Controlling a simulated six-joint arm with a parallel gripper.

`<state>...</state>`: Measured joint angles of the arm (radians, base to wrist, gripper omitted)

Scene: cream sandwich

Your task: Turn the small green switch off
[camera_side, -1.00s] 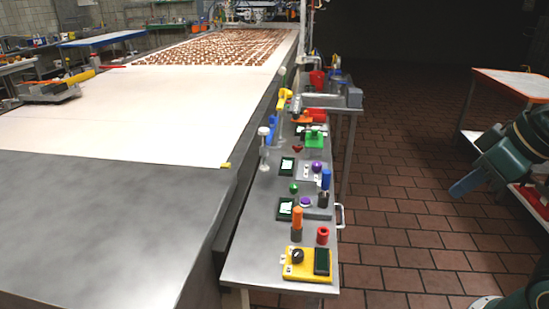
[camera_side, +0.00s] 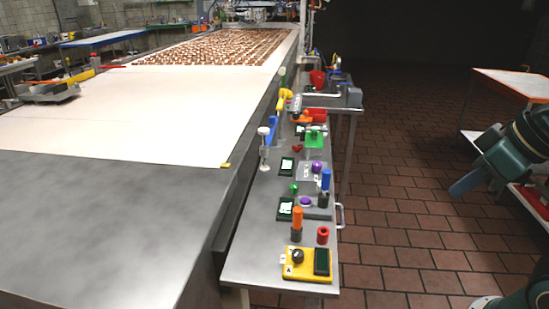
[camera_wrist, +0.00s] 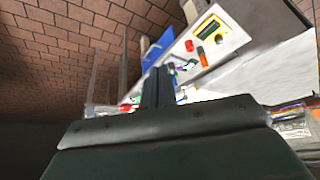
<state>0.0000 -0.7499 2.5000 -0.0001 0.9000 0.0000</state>
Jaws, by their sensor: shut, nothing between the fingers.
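In the side view, a small green knob-like switch (camera_side: 293,189) stands on the narrow metal panel, between two dark-screened boxes. It is small, and its exact setting cannot be read. A larger green part (camera_side: 314,135) sits farther back on the same panel. In the wrist view, my gripper (camera_wrist: 157,75) has its dark fingers together with nothing between them. It points toward the panel, and a small green part (camera_wrist: 190,64) shows just right of the fingertips.
The panel carries a yellow box (camera_side: 307,264), a red cylinder (camera_side: 323,235), an orange knob (camera_side: 297,216), a blue knob (camera_side: 326,179) and purple buttons, all close together. A wide conveyor (camera_side: 110,120) runs along its left. Open brick-tiled floor (camera_side: 400,220) lies on the right.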

